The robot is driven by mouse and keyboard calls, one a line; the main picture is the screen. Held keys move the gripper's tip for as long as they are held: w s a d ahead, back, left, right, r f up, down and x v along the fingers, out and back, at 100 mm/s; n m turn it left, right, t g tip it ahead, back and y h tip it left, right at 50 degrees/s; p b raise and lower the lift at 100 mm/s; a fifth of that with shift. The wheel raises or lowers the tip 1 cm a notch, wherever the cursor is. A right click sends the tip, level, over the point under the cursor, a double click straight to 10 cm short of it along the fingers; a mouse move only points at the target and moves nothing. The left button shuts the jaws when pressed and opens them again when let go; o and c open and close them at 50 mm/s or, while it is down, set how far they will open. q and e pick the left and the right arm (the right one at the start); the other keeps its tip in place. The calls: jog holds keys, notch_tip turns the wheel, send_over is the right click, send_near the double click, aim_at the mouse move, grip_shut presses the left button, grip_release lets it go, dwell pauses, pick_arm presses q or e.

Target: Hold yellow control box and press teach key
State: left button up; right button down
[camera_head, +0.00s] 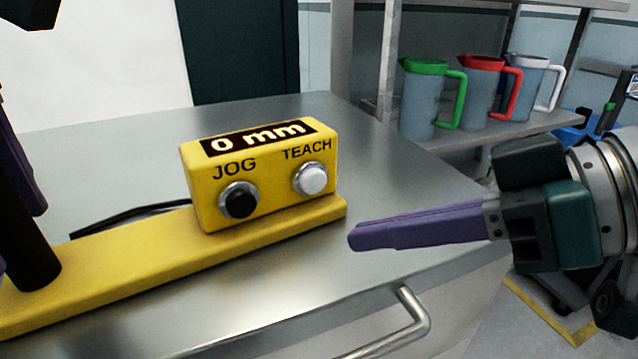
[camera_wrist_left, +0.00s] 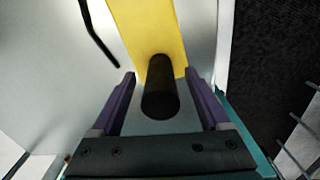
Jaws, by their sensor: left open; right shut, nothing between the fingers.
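The yellow control box (camera_head: 262,172) stands on a long yellow base (camera_head: 150,262) on the metal table. Its display reads "0 mm". A black JOG button (camera_head: 238,201) and a white TEACH button (camera_head: 312,179) face me. A black post (camera_head: 30,250) rises from the left end of the base; it also shows in the left wrist view (camera_wrist_left: 160,95). My left gripper (camera_wrist_left: 160,73) is open, with its purple fingers on either side of the post, no clear contact visible. My right gripper (camera_head: 352,240) is shut and empty, to the right of the box, below and right of the TEACH button, apart from it.
A black cable (camera_head: 125,215) lies on the table behind the base. A metal handle (camera_head: 408,318) juts from the table's front. Pitchers with green (camera_head: 430,97), red (camera_head: 487,88) and white (camera_head: 533,85) handles stand on a shelf at the back right. The tabletop behind the box is clear.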

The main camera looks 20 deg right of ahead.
pick_arm(q)
jog(key=shift+r+p, duration=3.15)
jog(key=shift+r, duration=1.4)
